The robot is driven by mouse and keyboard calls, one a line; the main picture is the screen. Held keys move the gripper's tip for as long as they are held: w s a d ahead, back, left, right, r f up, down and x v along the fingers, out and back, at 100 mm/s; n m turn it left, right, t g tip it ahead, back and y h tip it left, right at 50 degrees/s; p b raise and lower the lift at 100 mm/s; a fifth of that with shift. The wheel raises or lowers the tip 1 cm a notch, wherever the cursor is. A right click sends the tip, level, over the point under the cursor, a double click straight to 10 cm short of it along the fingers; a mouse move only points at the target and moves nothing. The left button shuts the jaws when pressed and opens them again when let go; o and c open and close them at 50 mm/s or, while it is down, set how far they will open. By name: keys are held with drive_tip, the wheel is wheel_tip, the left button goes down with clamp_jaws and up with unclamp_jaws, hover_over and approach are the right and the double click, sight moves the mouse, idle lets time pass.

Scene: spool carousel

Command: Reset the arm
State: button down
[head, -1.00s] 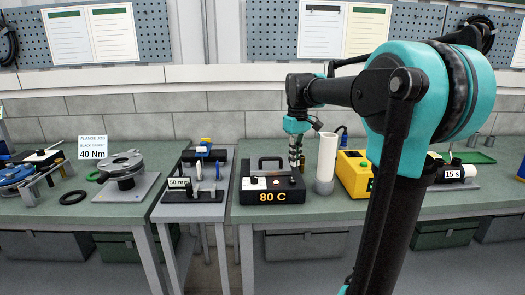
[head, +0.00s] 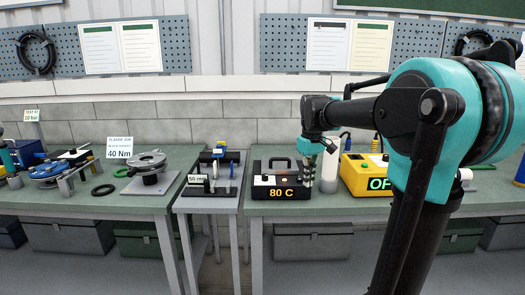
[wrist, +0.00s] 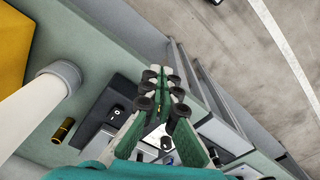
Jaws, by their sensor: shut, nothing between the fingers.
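My gripper (head: 309,181) hangs from the end of my arm, fingers pointing down, in front of the right part of the black box marked 80 C (head: 283,193) in the head view. In the wrist view my gripper (wrist: 166,85) shows its green and white fingers with black rollers drawn together, with nothing held. Whether the fingertips touch anything below cannot be told, but I see no contact.
A white cylinder (head: 329,172) and a yellow box (head: 364,178) stand right of the black box. The flange (head: 147,160), a black ring (head: 103,190) and a 50 mm stand (head: 197,179) are to the left. Grey floor (wrist: 245,40) is clear.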

drive_tip(key=s+d+f+m+t, duration=0.1)
drive_tip(key=s+f+m+t, duration=0.1)
drive_tip(key=s+f, duration=0.8)
drive_tip(key=s+d+f+m+t, duration=0.1)
drive_tip(key=s+d+f+m, duration=0.1)
drive_tip(key=s+f, duration=0.8)
wheel_tip(320, 180, down, 3)
drive_tip(key=shift+s+d+r+m+t, duration=0.1)
drive_tip(key=shift+s+d+m+t, duration=0.25)
drive_tip(key=shift+m, duration=0.35)
